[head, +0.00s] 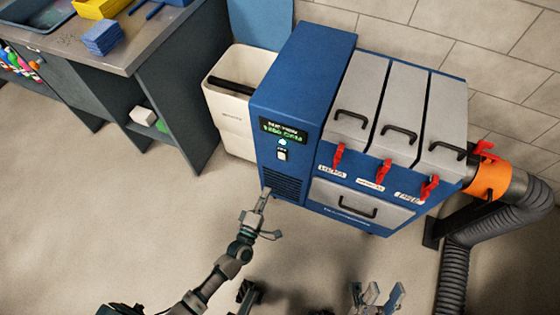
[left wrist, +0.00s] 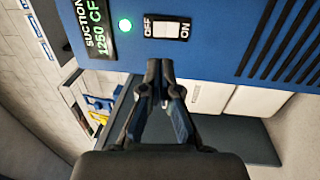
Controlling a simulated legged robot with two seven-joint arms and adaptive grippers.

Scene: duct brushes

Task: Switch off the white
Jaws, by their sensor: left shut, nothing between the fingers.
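A white rocker switch (head: 282,154) sits on the front of the blue machine (head: 300,75), below a lit green lamp (head: 282,142). In the left wrist view the switch (left wrist: 166,29) is marked OFF on its left and ON on its right. I cannot tell which side is pressed in. My left gripper (head: 264,194) is shut and empty in front of the machine, below the switch in the head view. In the left wrist view its fingertips (left wrist: 160,68) are just below the switch, apparently apart from it. My right gripper (head: 378,294) is open and empty at the bottom edge.
A lit display (head: 283,130) reads suction 1250. The machine has grey lids with handles and red levers (head: 384,172). An orange collar (head: 488,180) joins a grey hose (head: 455,265) at right. A cream bin (head: 225,105) stands left of the machine, beside a workbench (head: 125,50).

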